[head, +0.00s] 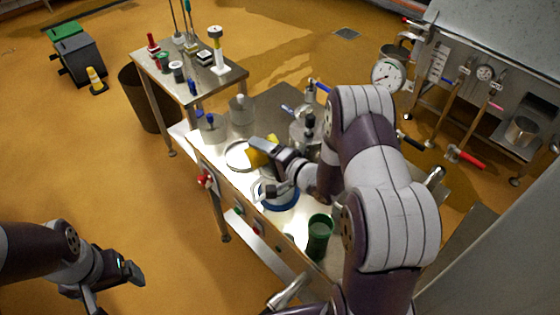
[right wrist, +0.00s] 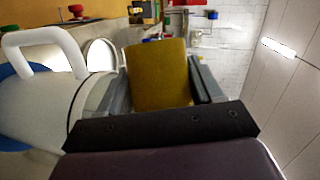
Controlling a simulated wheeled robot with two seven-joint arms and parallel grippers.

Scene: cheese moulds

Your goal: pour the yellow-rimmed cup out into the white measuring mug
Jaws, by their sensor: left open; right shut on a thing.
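My right gripper (head: 269,160) is shut on the yellow-rimmed cup (head: 258,152), above the lit worktop. In the right wrist view the cup's yellow side (right wrist: 158,72) fills the space between the fingers. Its mouth and contents are hidden, and I cannot tell how far it is tilted. The white measuring mug (right wrist: 50,90), with its thick white handle, is close on the left of the right wrist view. My left gripper (head: 115,284) is open and empty, low at the left, away from the worktop.
A green cup (head: 319,236) stands nearer the front. A round white-rimmed vessel (head: 236,158) is left of the cup. A steel side table (head: 225,80) holds several small items. A dial gauge (head: 388,75) stands behind.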

